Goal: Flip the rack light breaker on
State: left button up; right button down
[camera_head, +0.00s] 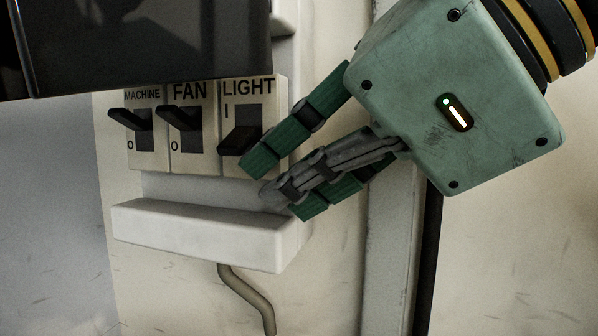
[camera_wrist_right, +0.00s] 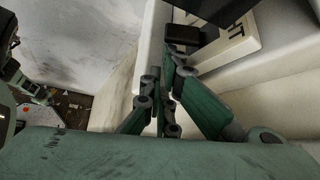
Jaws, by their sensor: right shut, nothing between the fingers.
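The light breaker (camera_head: 241,133) is the rightmost of three switches under black labels. Its dark lever sits low, at the O end, while the I end is bare. In the right wrist view the dark lever (camera_wrist_right: 182,34) shows beyond the fingertips, beside part of the label. My right gripper (camera_head: 268,185) is shut and empty, coming in from the right. Its upper green finger reaches the lower right of the light lever; I cannot tell whether they touch. My left gripper is not seen in the head view.
The machine breaker (camera_head: 146,145) and fan breaker (camera_head: 195,145) stand left of the light breaker, their levers up. A white ledge (camera_head: 195,232) juts out below. A dark box (camera_head: 140,45) overhangs at upper left. A grey cable (camera_head: 245,295) hangs below.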

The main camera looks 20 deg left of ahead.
jog(key=shift+s+r+m+g, duration=0.2)
jog(key=shift+m+g, duration=0.2)
dwell(0.3)
jog(key=shift+s+r+m+g+p, duration=0.4)
jog(key=shift+m+g+p, duration=0.2)
jog(key=shift+g, duration=0.4)
jog(key=m+g, duration=0.1)
jog(key=r+m+g+p, duration=0.1)
jog(key=shift+s+g, duration=0.3)
jog(key=shift+s, duration=0.05)
jog(key=shift+s+r, duration=0.1)
jog(key=shift+s, duration=0.05)
jog(key=shift+s+r, duration=0.3)
jog(key=shift+s, duration=0.3)
